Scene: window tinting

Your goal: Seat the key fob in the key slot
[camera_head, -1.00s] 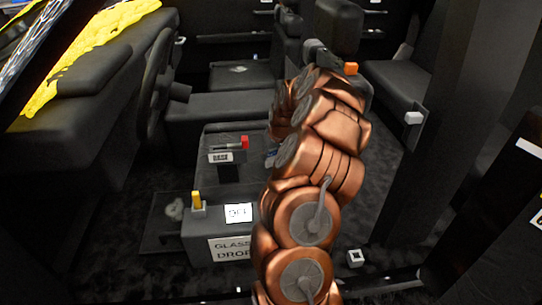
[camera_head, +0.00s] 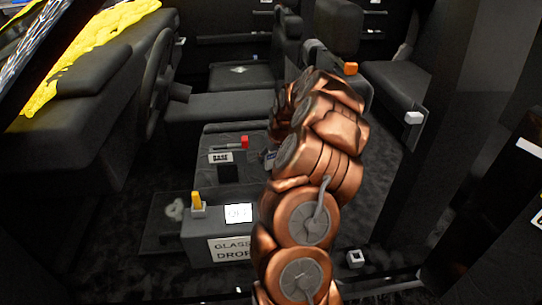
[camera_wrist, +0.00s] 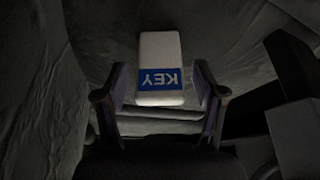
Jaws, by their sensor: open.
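The key fob (camera_wrist: 160,62) is a white block with a blue KEY label, upside down in the wrist view. My gripper (camera_wrist: 161,92) is open, with one dark finger on each side of the fob and visible gaps between. The fob seems to lie on or just above dark, creased material; I cannot tell if it touches. In the head view my copper arm hides the gripper. I cannot clearly pick out the key slot.
A console with a BASE label (camera_head: 220,157) and red-tipped lever (camera_head: 244,142) stands left of my arm. Before it is a GLASS DROP box (camera_head: 205,232) with a yellow lever (camera_head: 197,200). The steering wheel (camera_head: 156,80) and seats surround it. Grey blocks (camera_wrist: 296,130) show at right in the wrist view.

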